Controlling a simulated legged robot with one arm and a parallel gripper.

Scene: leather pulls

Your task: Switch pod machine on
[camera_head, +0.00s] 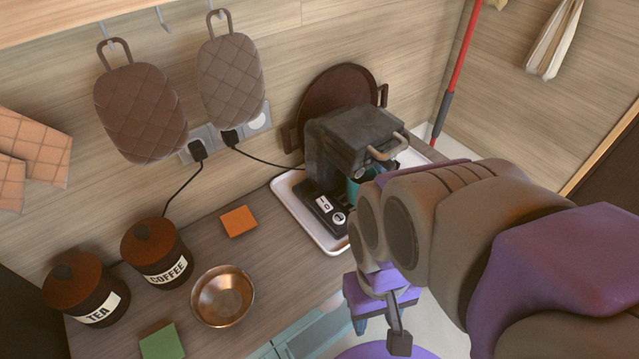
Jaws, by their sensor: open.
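The dark pod machine (335,150) stands on a white tray (290,205) near the back wall. It has a curved handle on its upper right side. A panel on its low base shows a white rocker-like switch (324,203) and a round white button or dial (339,218). A teal cup (353,188) is partly visible at the machine, mostly behind my arm. My gripper (381,333) is open, in front of and below the machine near the counter's front edge, apart from the panel. My arm covers the tray's right part.
A copper bowl (222,297), coffee jar (157,254) and tea jar (87,288) stand at left. An orange square (238,221) and a green square (161,341) lie on the counter. A black cable (270,162) runs from a wall socket toward the machine.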

